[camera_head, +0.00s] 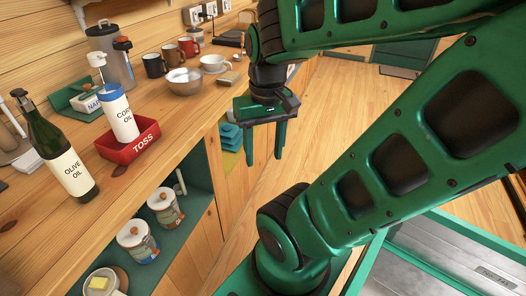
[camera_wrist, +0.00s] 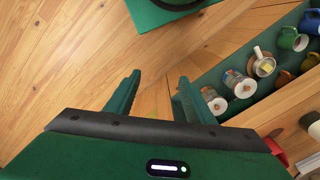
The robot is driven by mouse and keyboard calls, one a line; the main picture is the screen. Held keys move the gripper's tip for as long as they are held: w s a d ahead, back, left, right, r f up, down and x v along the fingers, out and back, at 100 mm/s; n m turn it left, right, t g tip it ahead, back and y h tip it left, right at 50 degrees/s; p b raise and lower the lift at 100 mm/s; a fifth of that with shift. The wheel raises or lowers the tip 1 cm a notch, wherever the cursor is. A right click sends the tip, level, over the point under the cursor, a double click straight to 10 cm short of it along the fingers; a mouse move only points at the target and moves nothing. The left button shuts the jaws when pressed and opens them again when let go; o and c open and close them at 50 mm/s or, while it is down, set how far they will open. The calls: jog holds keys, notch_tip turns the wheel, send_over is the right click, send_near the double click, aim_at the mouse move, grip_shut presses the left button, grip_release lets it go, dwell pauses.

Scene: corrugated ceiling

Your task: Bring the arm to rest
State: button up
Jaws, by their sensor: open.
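My arm (camera_head: 400,160) is green with dark panels and is bent across the right half of the head view. My gripper (camera_head: 264,156) hangs at the end of it, pointing down beside the counter's far part, above the floor. In the wrist view my gripper (camera_wrist: 157,88) has its two green fingers apart, with nothing between them. Wooden floor and the cabinet's edge show beyond the fingertips.
The wooden counter (camera_head: 195,112) on the left holds an olive oil bottle (camera_head: 58,150), a corn oil bottle (camera_head: 119,112) in a red tray (camera_head: 140,147), a metal bowl (camera_head: 184,82) and mugs. Jars (camera_head: 137,240) stand on the green shelf below. Floor (camera_head: 335,100) beyond my gripper is clear.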

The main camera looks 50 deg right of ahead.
jog(key=shift+s+f, duration=0.1)
jog(key=shift+s, duration=0.3)
jog(key=shift+w+f, duration=0.25)
jog(key=shift+w, duration=0.4)
dwell(2.1)
